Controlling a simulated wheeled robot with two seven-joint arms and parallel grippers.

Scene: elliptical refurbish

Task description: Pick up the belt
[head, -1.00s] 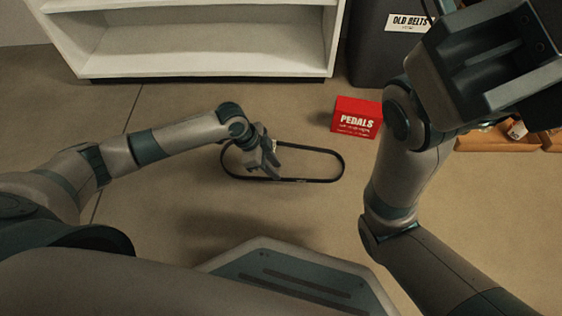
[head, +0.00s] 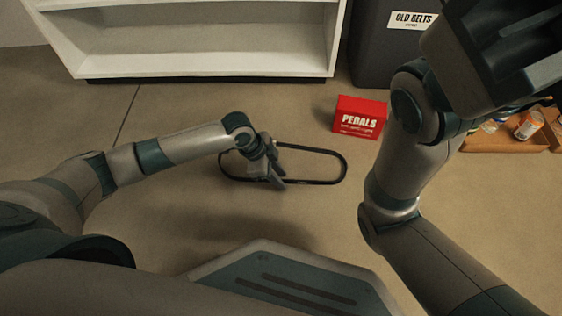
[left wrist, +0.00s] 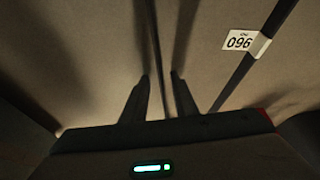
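The black belt (head: 318,147) lies on the floor as a long oval loop. My left gripper (head: 278,180) points down over its left half, close to the near strand. In the left wrist view, my left gripper (left wrist: 159,76) is open. A dark strand (left wrist: 157,50) runs between its two fingers, with no visible contact. The other strand (left wrist: 240,80) passes to the right and carries a white tag (left wrist: 240,40) reading 096. My right gripper (head: 505,55) is large at the upper right; its fingertips cannot be made out.
A red PEDALS box (head: 358,118) stands on the floor right of the belt. A dark OLD BELTS bin (head: 375,60) and a white shelf (head: 200,65) stand behind. A wooden tray (head: 490,143) with small containers is at the right.

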